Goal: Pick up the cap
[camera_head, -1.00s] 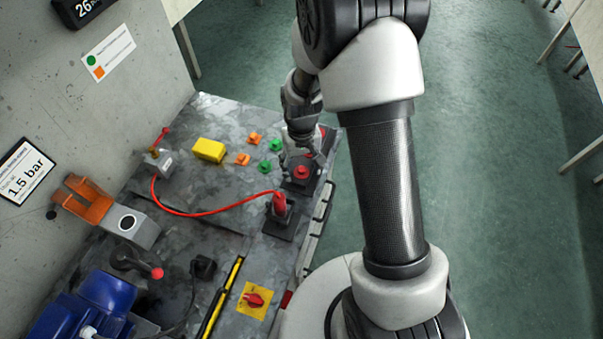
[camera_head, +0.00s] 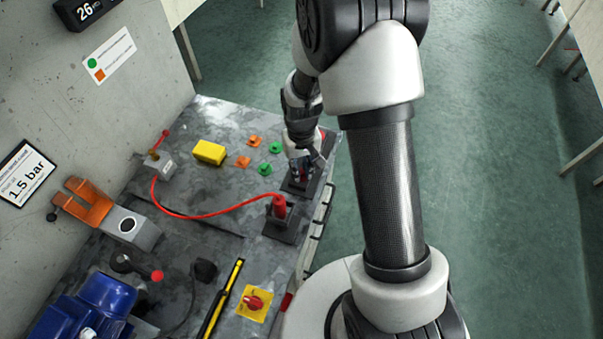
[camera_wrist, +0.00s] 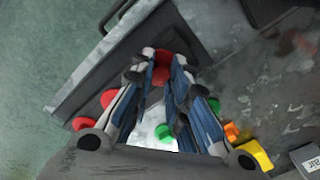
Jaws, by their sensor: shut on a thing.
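The red cap (camera_wrist: 161,60) shows between my fingertips in the wrist view, over a dark block. My gripper (camera_wrist: 162,72) is shut on it, a finger on each side. In the head view my gripper (camera_head: 302,168) points down over the dark block (camera_head: 291,186) near the bench's right edge. The fingers hide most of the cap there. I cannot tell whether the cap is seated or lifted.
A red plug (camera_head: 279,207) with a red hose (camera_head: 205,216) stands nearby in another dark block. Green pieces (camera_head: 265,169), orange pieces (camera_head: 243,162) and a yellow block (camera_head: 209,152) lie to the left. A yellow-plated red knob (camera_head: 254,301) is at the front.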

